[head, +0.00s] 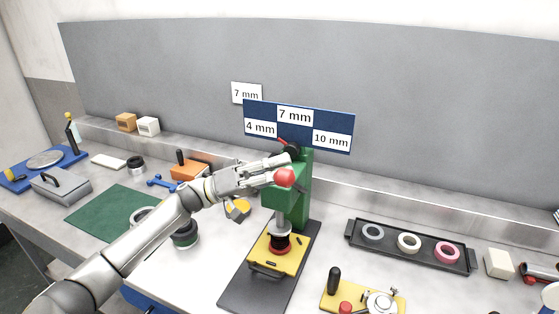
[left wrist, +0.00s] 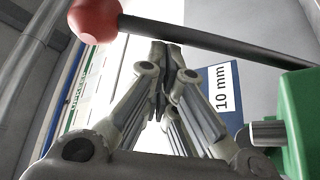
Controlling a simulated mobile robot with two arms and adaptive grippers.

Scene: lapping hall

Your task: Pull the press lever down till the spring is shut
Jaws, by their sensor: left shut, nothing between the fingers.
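The green press (head: 304,190) stands on a dark base plate (head: 238,292) in the middle of the bench. Its lever ends in a red ball knob (head: 284,177), which points toward me. In the left wrist view the knob (left wrist: 95,18) and the dark lever rod (left wrist: 215,43) cross just past my fingertips. My left gripper (head: 284,161) is shut and empty, close beside the knob and rod; I cannot tell whether it touches. Under the silver ram (head: 281,222) are a black part and a red ring on a yellow fixture (head: 262,258). The spring does not show clearly. My right gripper is not in view.
A blue sign board (head: 299,125) with size labels stands behind the press. A black tray (head: 408,247) with several rings lies to the right, a yellow fixture (head: 362,299) at the front right. A green mat (head: 105,211) and an orange block (head: 188,172) lie left.

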